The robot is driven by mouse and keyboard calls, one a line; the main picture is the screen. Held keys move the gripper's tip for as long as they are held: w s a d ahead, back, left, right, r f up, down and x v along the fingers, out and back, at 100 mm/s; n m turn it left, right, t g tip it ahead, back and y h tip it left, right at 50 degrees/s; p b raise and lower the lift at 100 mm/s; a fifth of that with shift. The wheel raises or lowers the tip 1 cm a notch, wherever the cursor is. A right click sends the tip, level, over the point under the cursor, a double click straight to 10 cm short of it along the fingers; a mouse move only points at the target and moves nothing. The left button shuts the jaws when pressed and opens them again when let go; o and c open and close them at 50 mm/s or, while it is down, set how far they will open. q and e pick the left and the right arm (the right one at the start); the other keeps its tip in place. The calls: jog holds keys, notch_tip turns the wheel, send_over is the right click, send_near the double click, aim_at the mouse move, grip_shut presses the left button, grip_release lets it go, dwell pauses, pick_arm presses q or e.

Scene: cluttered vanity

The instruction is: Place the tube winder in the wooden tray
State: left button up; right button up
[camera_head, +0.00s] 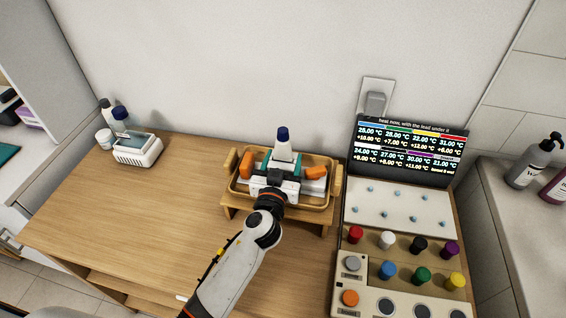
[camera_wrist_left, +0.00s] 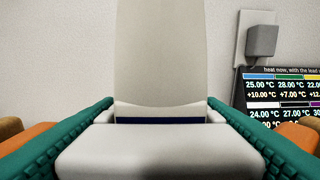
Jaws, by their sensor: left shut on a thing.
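The tube winder looks like the pale block (camera_wrist_left: 160,150) between the green finger pads of my left gripper (camera_wrist_left: 160,128). A white tube (camera_wrist_left: 160,55) with a navy band rises at the block; I cannot tell if it is joined to it. In the head view the tube (camera_head: 284,152) is upright with a dark blue cap. My left gripper (camera_head: 278,172) is shut on the winder, at the wooden tray (camera_head: 297,204). The gripper hides whether the winder touches the tray floor. My right gripper is not in view.
Orange items (camera_head: 315,171) lie at both sides in the tray, with a white item at right. A control panel (camera_head: 400,215) with coloured knobs and a display (camera_head: 410,150) stands at right. A white basket (camera_head: 138,150) is at back left. The left desktop is clear.

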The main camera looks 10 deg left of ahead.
pick_arm(q)
jog(key=shift+r, duration=0.1)
jog(key=o, duration=1.1)
jog(key=shift+r, duration=0.1)
jog(key=s+b, duration=0.3)
jog(key=s, duration=0.9)
